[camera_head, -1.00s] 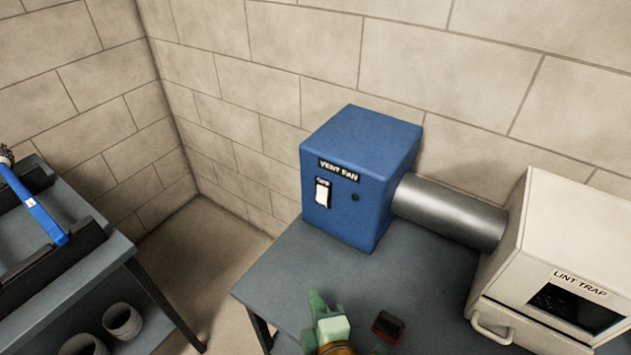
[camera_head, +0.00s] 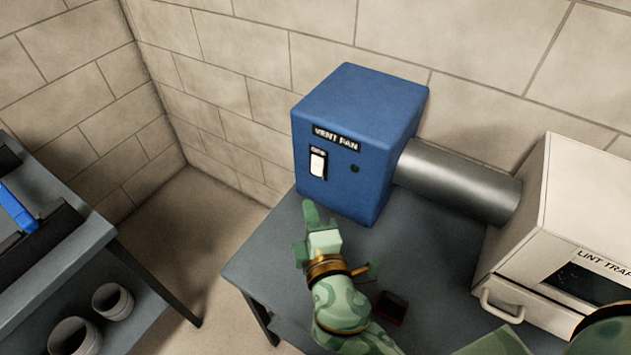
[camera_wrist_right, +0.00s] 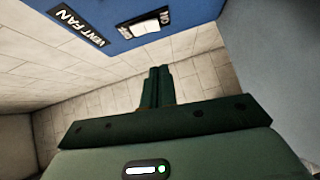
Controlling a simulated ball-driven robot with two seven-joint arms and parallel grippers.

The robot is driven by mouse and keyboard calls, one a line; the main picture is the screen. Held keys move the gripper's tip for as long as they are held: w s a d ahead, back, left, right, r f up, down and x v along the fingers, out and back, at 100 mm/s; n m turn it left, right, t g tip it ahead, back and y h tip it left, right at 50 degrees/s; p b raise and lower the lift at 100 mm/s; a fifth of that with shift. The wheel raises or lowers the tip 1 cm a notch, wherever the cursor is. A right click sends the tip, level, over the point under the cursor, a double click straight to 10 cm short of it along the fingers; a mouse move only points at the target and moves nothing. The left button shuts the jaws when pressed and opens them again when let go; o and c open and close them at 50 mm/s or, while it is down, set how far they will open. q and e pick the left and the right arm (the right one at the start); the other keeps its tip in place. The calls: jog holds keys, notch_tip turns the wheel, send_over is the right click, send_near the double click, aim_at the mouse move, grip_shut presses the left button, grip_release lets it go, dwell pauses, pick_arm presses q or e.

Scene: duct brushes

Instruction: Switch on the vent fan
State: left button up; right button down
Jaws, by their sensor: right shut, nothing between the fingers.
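The vent fan (camera_head: 365,110) is a blue box with a "VENT FAN" label, standing on the grey table against the wall. A white rocker switch (camera_head: 317,164) in a dark frame is on its front face, with a small dark round spot to its right. In the right wrist view the switch (camera_wrist_right: 146,28) shows at the top, beyond the fingertips. My right gripper (camera_head: 309,212) is shut and empty, just below and in front of the switch, apart from it in the picture. Its closed fingers (camera_wrist_right: 158,84) point toward the box's face. My left gripper is out of view.
A metal duct (camera_head: 455,182) joins the box to a white lint trap (camera_head: 565,205) with a handle, at right. A small dark red and black object (camera_head: 391,307) lies on the table (camera_head: 262,262). A separate shelf unit (camera_head: 75,250) with pots stands at left.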

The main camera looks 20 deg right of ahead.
aim_at(312, 171)
jog(key=shift+w+d+f, duration=0.15)
jog(key=shift+w+d, duration=0.45)
jog(key=shift+w, duration=0.6)
jog(key=shift+w+d+f, duration=0.2)
jog(key=shift+w+d, duration=0.45)
jog(key=shift+w, duration=0.6)
jog(key=shift+w+d+f, duration=0.15)
jog(key=shift+w+d, duration=0.45)
jog(key=shift+w, duration=0.6)
jog(key=shift+w+d, duration=0.2)
jog(key=shift+d, duration=0.05)
jog(key=shift+s+a+f, duration=0.1)
